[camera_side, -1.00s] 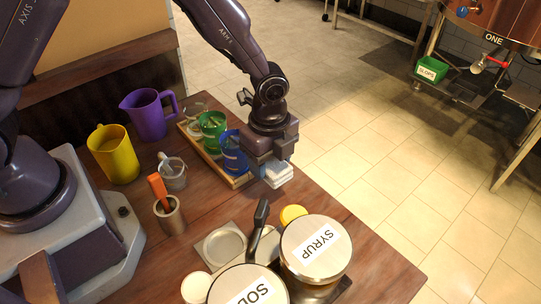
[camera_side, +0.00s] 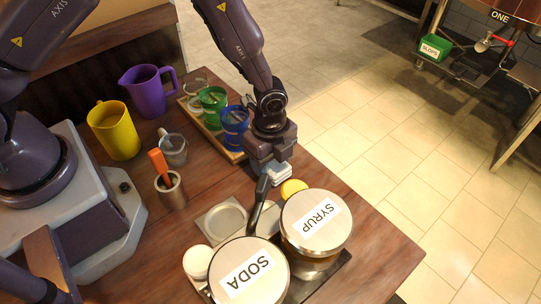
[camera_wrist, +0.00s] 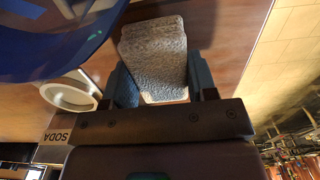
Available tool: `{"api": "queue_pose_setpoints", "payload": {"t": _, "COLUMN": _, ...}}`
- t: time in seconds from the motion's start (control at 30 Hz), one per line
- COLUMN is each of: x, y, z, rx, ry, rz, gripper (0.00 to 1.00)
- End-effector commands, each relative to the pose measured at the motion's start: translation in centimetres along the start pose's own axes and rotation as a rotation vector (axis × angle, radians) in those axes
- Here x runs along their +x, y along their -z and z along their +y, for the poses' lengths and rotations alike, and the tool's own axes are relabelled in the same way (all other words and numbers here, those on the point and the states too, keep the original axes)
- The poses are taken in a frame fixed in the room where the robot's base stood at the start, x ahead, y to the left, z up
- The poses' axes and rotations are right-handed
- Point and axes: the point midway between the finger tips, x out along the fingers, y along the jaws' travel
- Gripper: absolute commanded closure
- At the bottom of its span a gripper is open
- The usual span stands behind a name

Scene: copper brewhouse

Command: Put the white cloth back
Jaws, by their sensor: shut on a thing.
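My gripper (camera_side: 271,163) is shut on the folded white cloth (camera_side: 278,174), held at the table's right side, between the cup tray and the lidded jars. In the wrist view the cloth (camera_wrist: 157,52) is a pale, rough-textured block between my two fingers, sticking out beyond them. In the side view my gripper partly hides it. I cannot tell whether the cloth touches the table.
The SYRUP jar (camera_side: 316,222), SODA jar (camera_side: 249,272), a yellow lid (camera_side: 293,188) and a black handle (camera_side: 258,203) are close in front. A blue cup (camera_side: 235,121) and green cup (camera_side: 212,97) stand behind on a wooden tray (camera_side: 232,156). A square metal plate (camera_side: 221,221) lies left.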

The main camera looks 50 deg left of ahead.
Motion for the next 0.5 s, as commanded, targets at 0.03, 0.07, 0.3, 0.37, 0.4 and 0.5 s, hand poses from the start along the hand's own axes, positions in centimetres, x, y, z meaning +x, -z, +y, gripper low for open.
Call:
{"api": "queue_pose_setpoints", "payload": {"t": 0.03, "x": -0.01, "y": 0.00, "z": -0.01, "rx": 0.000, "ry": 0.000, "rz": 0.000, "gripper": 0.82}}
{"api": "queue_pose_setpoints", "payload": {"t": 0.07, "x": -0.02, "y": 0.00, "z": -0.01, "rx": 0.000, "ry": 0.000, "rz": 0.000, "gripper": 0.82}}
{"api": "queue_pose_setpoints", "payload": {"t": 0.3, "x": 0.15, "y": 0.00, "z": 0.00, "rx": 0.000, "ry": 0.000, "rz": 0.000, "gripper": 0.82}}
{"api": "queue_pose_setpoints", "payload": {"t": 0.37, "x": 0.24, "y": 0.00, "z": 0.00, "rx": 0.000, "ry": -0.001, "rz": 0.000, "gripper": 0.82}}
{"api": "queue_pose_setpoints", "payload": {"t": 0.4, "x": 0.30, "y": 0.00, "z": 0.00, "rx": 0.000, "ry": -0.001, "rz": 0.000, "gripper": 0.82}}
{"api": "queue_pose_setpoints", "payload": {"t": 0.5, "x": 0.44, "y": 0.00, "z": -0.01, "rx": 0.000, "ry": 0.000, "rz": 0.000, "gripper": 0.82}}
